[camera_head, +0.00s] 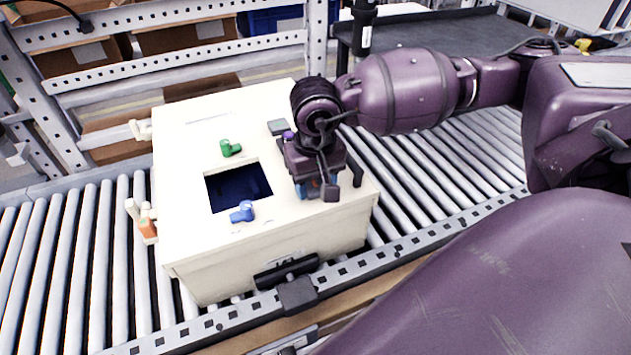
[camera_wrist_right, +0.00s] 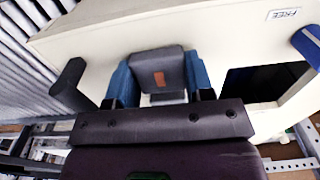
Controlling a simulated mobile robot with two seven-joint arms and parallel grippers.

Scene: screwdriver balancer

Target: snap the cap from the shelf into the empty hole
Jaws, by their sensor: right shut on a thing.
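My right gripper (camera_head: 318,190) is over the right part of the cream box's top (camera_head: 190,165), right of its dark square opening (camera_head: 238,187). In the right wrist view its two blue fingers (camera_wrist_right: 160,82) are shut on a dark grey cap (camera_wrist_right: 160,70) with an orange mark. In the head view the gripper mostly hides this cap and the surface under it. I cannot tell whether the cap touches the box or sits in a hole. Another grey square cap (camera_head: 278,127) lies on the box top behind the gripper. My left gripper is not in view.
A green knob (camera_head: 231,148) and a blue knob (camera_head: 242,212) stand behind and in front of the opening. A dark post (camera_wrist_right: 70,82) stands beside the gripper in the wrist view. The box rests on a roller conveyor (camera_head: 105,260). Racks with cartons (camera_head: 185,35) stand behind.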

